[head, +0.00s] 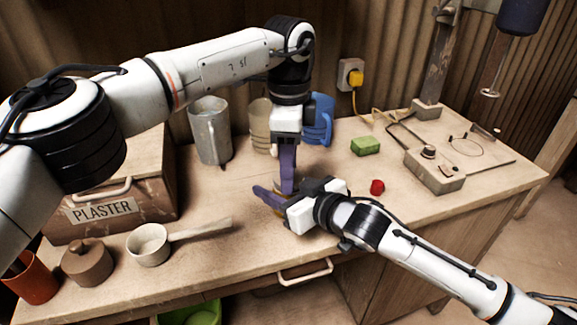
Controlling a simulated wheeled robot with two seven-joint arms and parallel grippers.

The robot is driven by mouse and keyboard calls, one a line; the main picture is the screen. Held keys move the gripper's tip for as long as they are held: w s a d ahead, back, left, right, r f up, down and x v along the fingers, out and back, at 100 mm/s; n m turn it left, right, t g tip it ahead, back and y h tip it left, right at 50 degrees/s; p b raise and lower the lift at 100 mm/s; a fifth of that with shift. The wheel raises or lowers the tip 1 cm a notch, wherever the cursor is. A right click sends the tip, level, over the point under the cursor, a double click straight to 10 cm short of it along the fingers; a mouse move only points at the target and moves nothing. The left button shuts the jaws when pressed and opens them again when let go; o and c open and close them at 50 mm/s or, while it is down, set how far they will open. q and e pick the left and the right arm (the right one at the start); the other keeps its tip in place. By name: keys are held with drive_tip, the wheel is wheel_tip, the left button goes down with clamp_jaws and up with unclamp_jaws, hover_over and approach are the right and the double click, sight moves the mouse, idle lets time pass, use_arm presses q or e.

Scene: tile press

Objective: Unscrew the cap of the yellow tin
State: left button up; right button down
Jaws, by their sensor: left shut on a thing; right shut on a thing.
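The yellow tin (279,211) stands near the front edge of the bench, with only a small strip of it showing between my grippers. My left gripper (286,187) points straight down from above, its purple fingers shut at the top of the tin, where the cap is hidden. My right gripper (264,196) comes in level from the right, its purple fingers shut around the side of the tin. Whether the cap has turned or come loose cannot be seen.
A plaster box (150,203), a ladle (150,246) and a brown lidded pot (87,262) stand at left. A metal pitcher (210,135) and a blue jug (320,118) stand behind. A green block (365,146) and a red piece (377,187) lie right, before a control box (435,171).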

use_arm(q)
drive_tip(key=shift+r, duration=0.2)
drive_tip(key=shift+r, duration=0.9)
drive_tip(key=shift+r, duration=2)
use_arm(e)
drive_tip(key=c, duration=0.7)
unclamp_jaws()
drive_tip(key=shift+c, duration=0.2)
drive_tip(key=shift+d, duration=0.1)
